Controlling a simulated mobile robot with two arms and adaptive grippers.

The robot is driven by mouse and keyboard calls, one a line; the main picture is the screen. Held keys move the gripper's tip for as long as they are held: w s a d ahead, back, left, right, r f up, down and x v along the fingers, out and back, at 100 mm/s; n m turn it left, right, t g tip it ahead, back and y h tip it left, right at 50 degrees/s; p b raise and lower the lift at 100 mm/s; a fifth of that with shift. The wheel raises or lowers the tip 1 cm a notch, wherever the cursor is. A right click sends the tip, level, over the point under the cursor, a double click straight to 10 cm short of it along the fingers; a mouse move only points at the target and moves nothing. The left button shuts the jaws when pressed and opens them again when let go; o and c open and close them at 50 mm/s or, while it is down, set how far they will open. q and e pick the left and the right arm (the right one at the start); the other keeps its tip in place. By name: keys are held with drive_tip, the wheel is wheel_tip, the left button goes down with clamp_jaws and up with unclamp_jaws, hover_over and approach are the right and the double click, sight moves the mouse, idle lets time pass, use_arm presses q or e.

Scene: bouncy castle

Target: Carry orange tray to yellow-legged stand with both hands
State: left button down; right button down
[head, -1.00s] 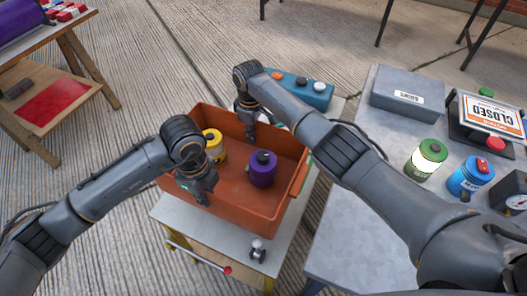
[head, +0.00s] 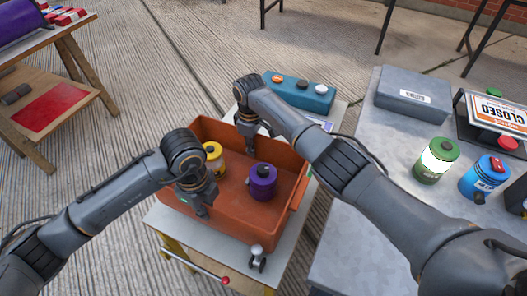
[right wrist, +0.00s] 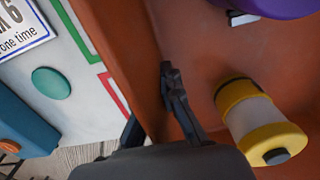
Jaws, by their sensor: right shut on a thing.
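The orange tray (head: 240,225) is over the pale top of the yellow-legged stand (head: 172,222), with bare top showing around its near side. I cannot tell whether its bottom touches the top.
A teal box with round buttons (head: 300,93) stands on the stand's far end. A grey table (head: 350,215) at right holds a grey case (head: 413,94), green and blue canisters and a sign. A wooden bench (head: 60,100) stands at upper left.

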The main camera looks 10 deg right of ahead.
sight(211, 226)
use_arm(q)
drive_tip(key=shift+f, duration=0.1)
